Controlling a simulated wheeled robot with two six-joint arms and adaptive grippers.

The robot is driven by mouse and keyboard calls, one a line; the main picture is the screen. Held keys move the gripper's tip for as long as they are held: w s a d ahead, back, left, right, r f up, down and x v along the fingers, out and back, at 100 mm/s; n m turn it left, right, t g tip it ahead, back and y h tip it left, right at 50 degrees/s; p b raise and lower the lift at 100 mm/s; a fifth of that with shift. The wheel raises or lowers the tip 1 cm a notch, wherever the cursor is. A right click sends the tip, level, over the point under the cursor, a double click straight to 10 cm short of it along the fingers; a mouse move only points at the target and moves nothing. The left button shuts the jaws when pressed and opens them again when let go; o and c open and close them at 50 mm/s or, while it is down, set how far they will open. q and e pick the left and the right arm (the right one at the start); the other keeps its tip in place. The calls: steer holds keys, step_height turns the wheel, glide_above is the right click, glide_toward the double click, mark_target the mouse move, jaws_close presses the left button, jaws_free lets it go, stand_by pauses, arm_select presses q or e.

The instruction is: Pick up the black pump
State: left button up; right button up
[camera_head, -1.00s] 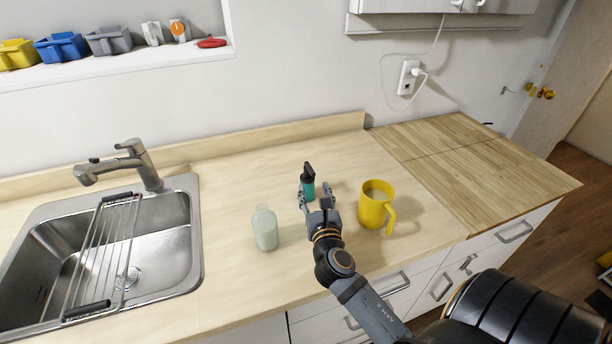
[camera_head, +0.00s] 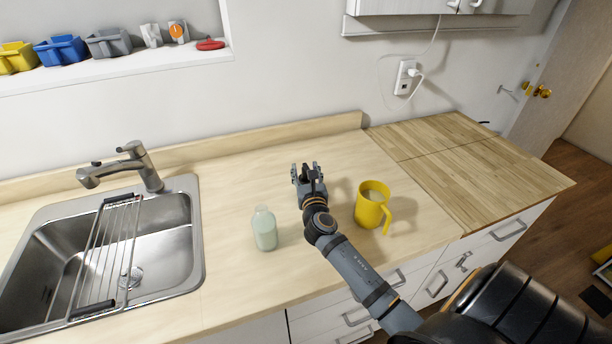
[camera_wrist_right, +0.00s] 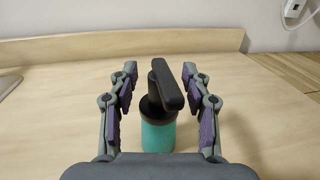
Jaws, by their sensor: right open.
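The black pump (camera_wrist_right: 163,86) tops a teal bottle (camera_wrist_right: 158,136) that stands upright on the counter. In the right wrist view the pump is between the two open fingers of my right gripper (camera_wrist_right: 160,98), with a gap showing on each side. In the head view my right gripper (camera_head: 308,172) reaches over the counter, and it largely hides the bottle and pump there. My left gripper is not in view.
A yellow mug (camera_head: 370,210) stands close to the right of my right arm. A pale translucent bottle (camera_head: 264,230) stands to its left. The sink (camera_head: 190,240) is farther left. The counter behind the gripper is clear.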

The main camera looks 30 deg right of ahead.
steer(key=shift+s+a+r, duration=0.1)
steer(key=shift+s, duration=0.05)
steer(key=c, duration=0.8)
jaws_close()
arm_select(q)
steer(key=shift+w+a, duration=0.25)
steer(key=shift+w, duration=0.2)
arm_select(e)
step_height(320, 180, up, 8)
steer(key=shift+f+p, duration=0.2)
steer(key=shift+p, duration=0.85)
arm_select(q)
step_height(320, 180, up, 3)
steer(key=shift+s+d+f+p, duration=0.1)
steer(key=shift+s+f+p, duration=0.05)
steer(key=shift+p, duration=0.15)
arm_select(e)
step_height(320, 180, up, 10)
steer(key=shift+r, duration=0.2)
